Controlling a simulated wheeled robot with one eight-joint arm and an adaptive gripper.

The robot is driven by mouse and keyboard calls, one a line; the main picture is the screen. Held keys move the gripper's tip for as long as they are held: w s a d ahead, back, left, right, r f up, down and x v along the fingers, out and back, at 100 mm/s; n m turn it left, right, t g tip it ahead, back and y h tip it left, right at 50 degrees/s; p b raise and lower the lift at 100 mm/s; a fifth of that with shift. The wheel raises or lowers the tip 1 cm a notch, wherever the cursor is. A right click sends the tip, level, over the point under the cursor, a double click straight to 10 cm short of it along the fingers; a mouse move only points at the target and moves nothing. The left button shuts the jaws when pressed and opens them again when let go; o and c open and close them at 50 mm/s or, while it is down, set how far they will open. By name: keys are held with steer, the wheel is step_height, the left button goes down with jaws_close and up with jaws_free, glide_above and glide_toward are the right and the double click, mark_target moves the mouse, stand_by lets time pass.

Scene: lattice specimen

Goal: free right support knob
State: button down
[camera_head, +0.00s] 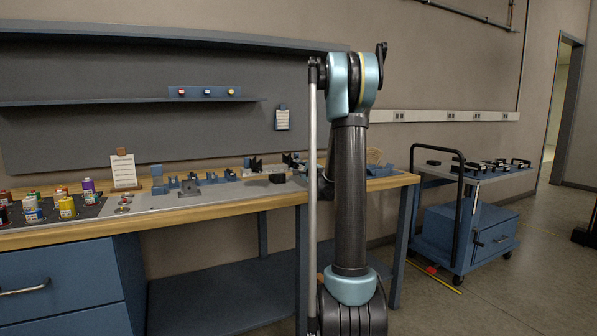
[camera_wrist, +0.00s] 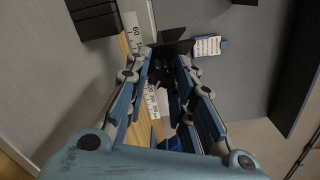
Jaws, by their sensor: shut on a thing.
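In the wrist view my gripper (camera_wrist: 164,58) has its two linked blue-and-grey fingers closed around a small black knob (camera_wrist: 161,74). The knob's shape is dark and partly covered by the fingers, and a flat dark plate (camera_wrist: 172,48) lies just beyond the fingertips. Which support the knob belongs to cannot be made out.
The wooden bench (camera_head: 230,211) carries colored jars (camera_head: 67,207) at left and a note card (camera_head: 123,171). A white ruler strip (camera_wrist: 134,30) runs beside the fingers.

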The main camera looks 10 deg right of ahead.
steer(key=n, duration=0.6)
steer(key=shift+a, duration=0.1)
steer(key=n, duration=0.6)
steer(key=shift+n, duration=0.4)
steer(key=n, duration=1.2)
steer(key=c, duration=1.4)
jaws_free()
steer(key=shift+o, duration=0.2)
